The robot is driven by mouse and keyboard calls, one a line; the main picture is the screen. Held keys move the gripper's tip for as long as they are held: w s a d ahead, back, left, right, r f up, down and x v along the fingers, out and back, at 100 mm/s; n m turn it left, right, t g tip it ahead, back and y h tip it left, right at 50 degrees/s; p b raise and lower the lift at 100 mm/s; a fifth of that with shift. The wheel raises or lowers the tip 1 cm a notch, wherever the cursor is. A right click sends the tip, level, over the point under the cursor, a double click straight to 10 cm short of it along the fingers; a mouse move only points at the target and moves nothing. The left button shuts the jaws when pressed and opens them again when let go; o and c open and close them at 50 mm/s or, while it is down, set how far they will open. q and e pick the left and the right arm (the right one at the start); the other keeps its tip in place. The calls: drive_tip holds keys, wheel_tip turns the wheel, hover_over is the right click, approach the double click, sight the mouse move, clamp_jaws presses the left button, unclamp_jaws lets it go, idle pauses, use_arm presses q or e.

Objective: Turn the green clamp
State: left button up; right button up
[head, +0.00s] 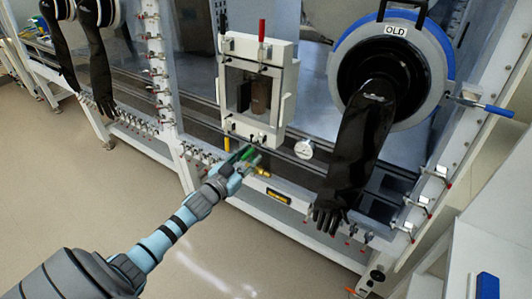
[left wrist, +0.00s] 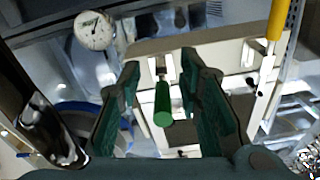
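The green clamp's handle (left wrist: 163,103) shows in the left wrist view as a short green cylinder on a metal stem, in front of a white frame. In the head view the green handle (head: 249,153) is at the lower edge of the white box (head: 287,53), partly covered by my gripper. My left gripper (head: 241,162) is open, with its fingers on either side of the handle. In the left wrist view a gap shows between the handle and each finger of the gripper (left wrist: 160,68). My right gripper is not in view.
A yellow handle (head: 227,144) hangs beside the green one, and a red handle (head: 262,30) stands on top of the box. A round gauge (head: 304,149) is to the right. A black glove (head: 355,150) hangs from the port marked OLD. The floor at left is clear.

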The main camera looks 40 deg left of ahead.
sight(241, 159)
use_arm(q)
drive_tip(key=shift+w, duration=0.45)
drive_tip(key=shift+r, duration=0.3)
drive_tip(key=s, duration=0.1)
drive_tip(key=s+r, duration=0.1)
drive_tip(key=s, duration=0.1)
drive_tip(key=shift+s+r, duration=0.3)
drive_tip(key=shift+r, duration=0.05)
drive_tip(key=shift+c, duration=1)
drive_tip(key=shift+w+f, duration=0.1)
drive_tip(key=c, duration=0.4)
drive_tip(key=shift+w+f, duration=0.2)
drive_tip(key=shift+w, duration=0.1)
clamp_jaws()
drive_tip(key=shift+w+d, duration=0.1)
drive_tip(key=shift+w, duration=0.1)
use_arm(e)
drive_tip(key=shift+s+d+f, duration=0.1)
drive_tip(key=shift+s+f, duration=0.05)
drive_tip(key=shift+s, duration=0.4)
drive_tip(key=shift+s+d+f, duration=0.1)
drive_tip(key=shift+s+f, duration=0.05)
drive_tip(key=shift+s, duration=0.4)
